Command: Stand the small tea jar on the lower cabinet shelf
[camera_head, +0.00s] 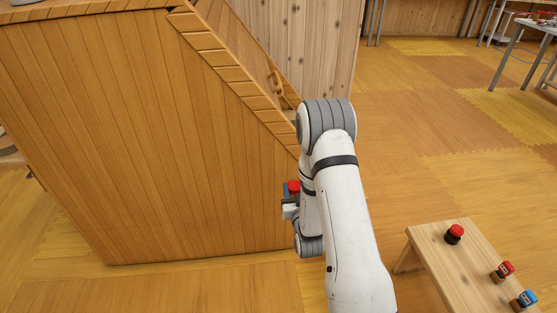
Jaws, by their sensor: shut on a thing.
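My gripper (290,203) is beside the near right part of the wooden cabinet, partly hidden behind my white arm. I cannot tell from this view whether the jar is touching anything else. The large wooden cabinet (140,130) fills the left of the view, with its plank side towards me. Its lower shelf is not visible from here.
A low wooden bench (470,265) stands at the lower right. On it are a black jar with a red lid (454,234), a red jar (503,271) and a blue jar (524,299). Open yellow-brown floor (430,120) lies to the right. Tables stand at the far right.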

